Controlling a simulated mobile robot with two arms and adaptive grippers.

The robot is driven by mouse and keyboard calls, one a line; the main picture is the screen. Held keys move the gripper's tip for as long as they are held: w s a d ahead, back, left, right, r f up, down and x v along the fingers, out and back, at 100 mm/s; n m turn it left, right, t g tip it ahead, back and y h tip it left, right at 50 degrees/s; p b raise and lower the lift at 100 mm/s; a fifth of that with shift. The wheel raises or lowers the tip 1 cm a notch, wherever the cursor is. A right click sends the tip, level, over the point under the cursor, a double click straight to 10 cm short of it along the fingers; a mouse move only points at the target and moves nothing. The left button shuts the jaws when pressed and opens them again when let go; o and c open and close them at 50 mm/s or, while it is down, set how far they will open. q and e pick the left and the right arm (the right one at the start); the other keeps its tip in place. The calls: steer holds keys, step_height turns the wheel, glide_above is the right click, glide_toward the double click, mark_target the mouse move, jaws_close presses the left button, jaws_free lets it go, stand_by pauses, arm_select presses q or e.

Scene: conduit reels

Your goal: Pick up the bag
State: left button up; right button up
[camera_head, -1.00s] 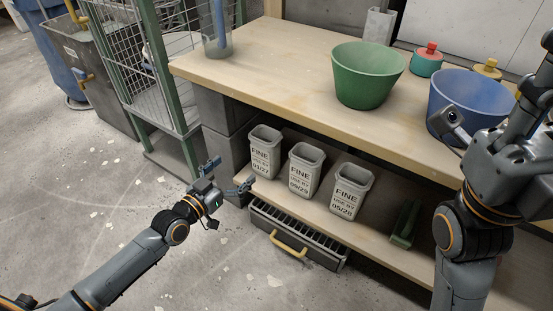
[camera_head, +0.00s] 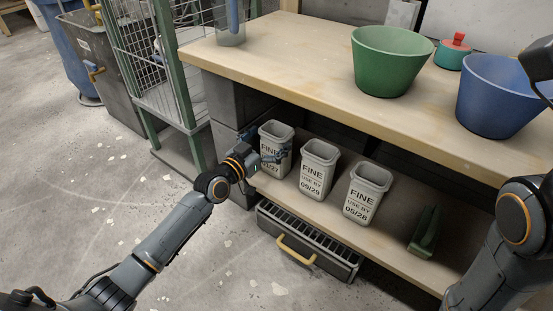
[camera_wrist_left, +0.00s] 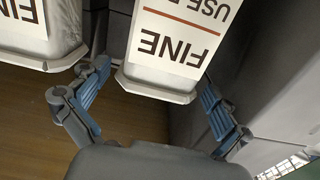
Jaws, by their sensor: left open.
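Three pale grey open-topped bags or bins marked FINE stand upright in a row on the lower shelf: the left one (camera_head: 276,132), the middle one (camera_head: 315,172) and the right one (camera_head: 366,195). My left gripper (camera_head: 268,147) is at the front of the left one and covers part of its label. In the left wrist view the left gripper (camera_wrist_left: 154,80) is open, with one finger on each side of the labelled bag (camera_wrist_left: 178,45). I cannot tell whether the fingers touch it. Only my right arm shows at the right edge; its gripper is out of view.
The wooden tabletop (camera_head: 300,58) overhangs the shelf and carries a green bucket (camera_head: 390,65) and a blue bucket (camera_head: 497,100). A green object (camera_head: 424,233) lies at the shelf's right. A yellow-handled drawer (camera_head: 300,250) is below. Open floor lies to the left.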

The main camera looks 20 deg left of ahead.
arm_select(q)
steer(key=shift+b+x, duration=0.55)
steer(key=shift+x, duration=0.8)
steer(key=c, duration=1.9)
